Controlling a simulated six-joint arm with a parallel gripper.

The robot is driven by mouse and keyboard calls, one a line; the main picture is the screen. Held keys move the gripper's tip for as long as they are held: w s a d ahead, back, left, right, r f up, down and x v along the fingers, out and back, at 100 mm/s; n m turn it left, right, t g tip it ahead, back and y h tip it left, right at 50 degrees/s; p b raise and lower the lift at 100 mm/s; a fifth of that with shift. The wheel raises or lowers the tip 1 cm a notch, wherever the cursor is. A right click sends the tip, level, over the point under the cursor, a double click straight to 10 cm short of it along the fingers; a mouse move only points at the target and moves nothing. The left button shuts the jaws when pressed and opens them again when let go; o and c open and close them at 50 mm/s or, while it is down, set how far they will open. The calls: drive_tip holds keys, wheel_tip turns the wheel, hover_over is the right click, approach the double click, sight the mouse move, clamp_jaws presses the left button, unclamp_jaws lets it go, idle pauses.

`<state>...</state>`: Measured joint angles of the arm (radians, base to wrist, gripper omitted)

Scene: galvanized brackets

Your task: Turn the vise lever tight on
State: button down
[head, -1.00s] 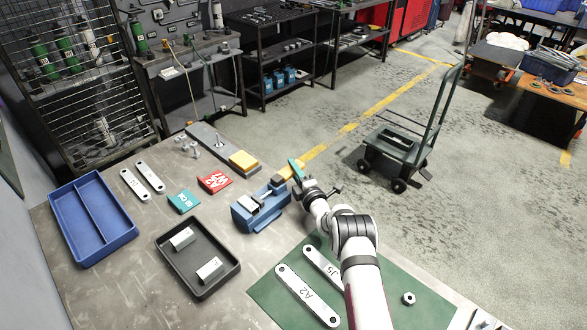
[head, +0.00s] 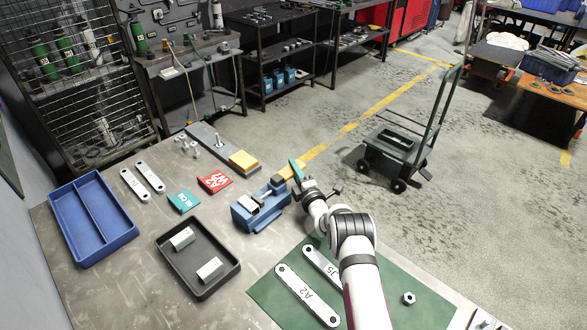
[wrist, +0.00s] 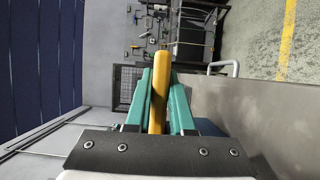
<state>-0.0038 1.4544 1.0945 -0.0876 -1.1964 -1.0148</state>
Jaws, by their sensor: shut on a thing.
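The blue vise (head: 260,207) stands near the right edge of the bench, with a pale block (head: 258,203) between its jaws. Its lever has a yellow-orange handle (head: 287,173) at the vise's right end. My gripper (head: 297,170), with teal fingers, is at that handle. In the wrist view my gripper (wrist: 158,95) is shut on the yellow lever (wrist: 158,85), which runs lengthwise between the two fingers. The lever's joint with the vise is hidden in the wrist view.
A black tray (head: 165,249) with two metal blocks, a blue divided bin (head: 133,232), a red card (head: 215,181) and a teal card (head: 184,201) lie left of the vise. A green mat (head: 262,291) with labelled bars is in front. A cart (head: 395,147) stands on the floor beyond.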

drive_tip(key=m+h, duration=0.1)
drive_tip(key=h, duration=0.1)
drive_tip(key=s+m+h, duration=0.1)
drive_tip(key=h, duration=0.1)
drive_tip(key=shift+s+d+m+t, duration=0.2)
drive_tip(key=shift+d+m+t, duration=0.1)
drive_tip(key=shift+d+t, duration=0.1)
drive_tip(key=m+h, duration=0.1)
drive_tip(key=s+h, duration=0.1)
drive_tip(key=m+h, duration=0.1)
drive_tip(key=h, duration=0.1)
drive_tip(key=shift+s+d+m, duration=0.25)
drive_tip(key=shift+m, duration=0.05)
drive_tip(key=m+h, duration=0.1)
drive_tip(key=h, duration=0.1)
drive_tip(key=s+m+h, duration=0.1)
drive_tip(key=h, duration=0.1)
drive_tip(key=shift+s+d+m+g, duration=0.2)
drive_tip(key=shift+m+g, duration=0.1)
drive_tip(key=shift+g, duration=0.1)
drive_tip(key=shift+s+m+g+h, duration=0.4)
drive_tip(key=shift+m+h, duration=0.2)
drive_tip(key=shift+h, duration=0.25)
drive_tip(key=shift+s+m+g+h, duration=0.4)
drive_tip(key=shift+m+h, duration=0.2)
drive_tip(key=shift+h, duration=0.2)
drive_tip(key=shift+s+m+g+h, duration=0.3)
drive_tip(key=shift+m+g+h, duration=0.25)
drive_tip(key=shift+h, duration=0.3)
